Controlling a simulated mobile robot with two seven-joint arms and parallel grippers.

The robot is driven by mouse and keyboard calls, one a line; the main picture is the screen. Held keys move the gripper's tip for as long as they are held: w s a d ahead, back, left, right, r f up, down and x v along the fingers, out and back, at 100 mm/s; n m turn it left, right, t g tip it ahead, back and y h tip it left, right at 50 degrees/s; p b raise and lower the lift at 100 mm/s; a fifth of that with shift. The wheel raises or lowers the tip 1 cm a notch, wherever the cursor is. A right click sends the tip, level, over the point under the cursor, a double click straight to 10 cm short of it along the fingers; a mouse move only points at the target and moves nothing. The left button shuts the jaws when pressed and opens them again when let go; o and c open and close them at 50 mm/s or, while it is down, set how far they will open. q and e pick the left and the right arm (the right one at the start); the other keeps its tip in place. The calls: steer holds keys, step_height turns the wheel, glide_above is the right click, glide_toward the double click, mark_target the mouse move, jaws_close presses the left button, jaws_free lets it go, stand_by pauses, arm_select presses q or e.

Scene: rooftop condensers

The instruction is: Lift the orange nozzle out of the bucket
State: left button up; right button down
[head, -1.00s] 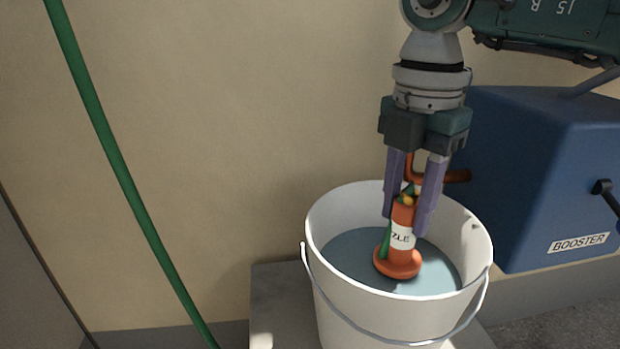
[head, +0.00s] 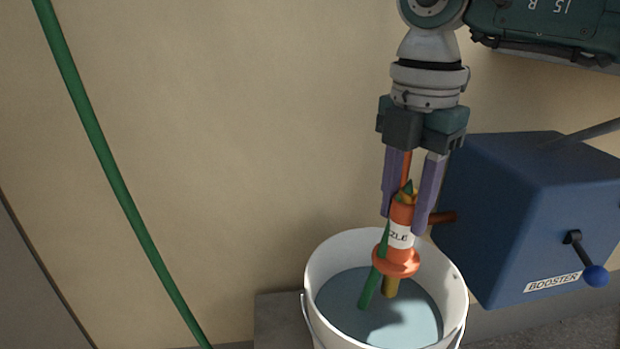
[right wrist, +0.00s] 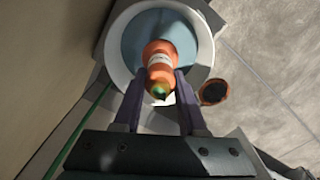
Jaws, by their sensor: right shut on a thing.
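The orange nozzle (head: 399,257) has a flared orange flange and a white label band ending in "ZLE". My right gripper (head: 405,212) points down and is shut on the nozzle, one purple finger on each side. The nozzle is upright over the white bucket (head: 316,262), its flange near rim height. A green strip and a yellowish stem extend below the flange toward the grey-blue water (head: 349,290). In the right wrist view the nozzle (right wrist: 160,58) sits between the fingertips above the bucket. My left gripper is not in view.
A blue box labelled BOOSTER (head: 520,215) with a knobbed lever (head: 594,275) stands close right of the bucket. A beige wall (head: 230,130) is behind. A green hose or pipe (head: 110,165) runs diagonally at left. The right wrist view shows open grey floor (right wrist: 275,60).

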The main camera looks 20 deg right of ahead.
steer(key=shift+r+p, duration=1.95)
steer(key=shift+r, duration=0.4)
